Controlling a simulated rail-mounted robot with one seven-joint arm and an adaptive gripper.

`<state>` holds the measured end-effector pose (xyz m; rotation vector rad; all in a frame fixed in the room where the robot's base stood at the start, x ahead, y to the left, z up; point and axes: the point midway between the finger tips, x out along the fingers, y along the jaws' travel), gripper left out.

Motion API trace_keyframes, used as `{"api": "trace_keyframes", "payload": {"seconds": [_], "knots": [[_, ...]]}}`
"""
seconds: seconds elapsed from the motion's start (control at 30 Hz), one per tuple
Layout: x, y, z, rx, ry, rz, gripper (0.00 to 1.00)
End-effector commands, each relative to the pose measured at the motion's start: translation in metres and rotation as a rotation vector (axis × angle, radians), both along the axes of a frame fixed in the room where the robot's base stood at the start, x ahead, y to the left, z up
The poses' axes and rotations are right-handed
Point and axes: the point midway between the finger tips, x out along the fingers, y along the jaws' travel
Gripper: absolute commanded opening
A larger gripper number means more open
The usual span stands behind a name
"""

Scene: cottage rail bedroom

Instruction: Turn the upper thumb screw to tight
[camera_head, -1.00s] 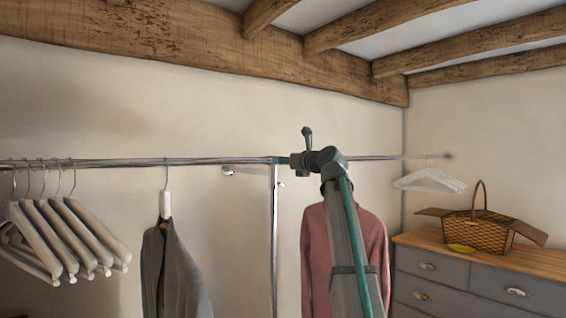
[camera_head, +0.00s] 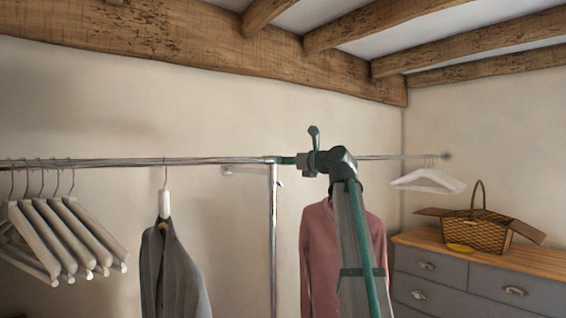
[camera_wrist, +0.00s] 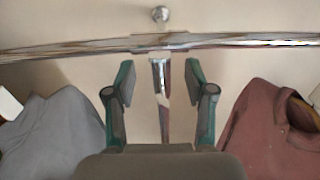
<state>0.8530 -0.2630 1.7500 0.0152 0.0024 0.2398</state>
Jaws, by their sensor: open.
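My gripper (camera_wrist: 160,78) is open and empty in the wrist view, with one finger on each side of the upright post (camera_wrist: 166,120) and a gap to each. A small pale part (camera_wrist: 162,100) shows on the post between the fingers; it may be the upper thumb screw, but I cannot tell how far it is turned. In the head view my gripper (camera_head: 287,160) is at rail height, close to the top of the post (camera_head: 272,230). A small light piece (camera_head: 280,181) sticks out beside the post below the rail.
A metal rail (camera_head: 100,162) runs across, with white hangers (camera_head: 70,235) and a grey jacket (camera_head: 172,270) at left. A pink top (camera_head: 318,250) hangs behind my arm. A wicker basket (camera_head: 478,232) stands on the dresser (camera_head: 450,285) at right. A round knob (camera_wrist: 160,14) shows above the rail.

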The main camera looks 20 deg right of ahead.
Motion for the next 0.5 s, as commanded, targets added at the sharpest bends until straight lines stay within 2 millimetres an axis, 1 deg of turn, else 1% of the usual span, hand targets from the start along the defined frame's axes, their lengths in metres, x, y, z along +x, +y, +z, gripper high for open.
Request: {"api": "trace_keyframes", "payload": {"seconds": [0.03,0.2,0.3,0.4,0.5], "knots": [[-0.013,-0.002,-0.001,-0.001,-0.002,-0.002,0.54],[-0.045,-0.01,-0.002,-0.001,-0.001,-0.002,0.54],[-0.061,-0.014,-0.001,0.0,-0.001,-0.001,0.54],[-0.072,-0.017,0.0,-0.001,-0.001,-0.002,0.54],[-0.08,-0.019,0.0,0.0,-0.001,-0.001,0.54]]}}
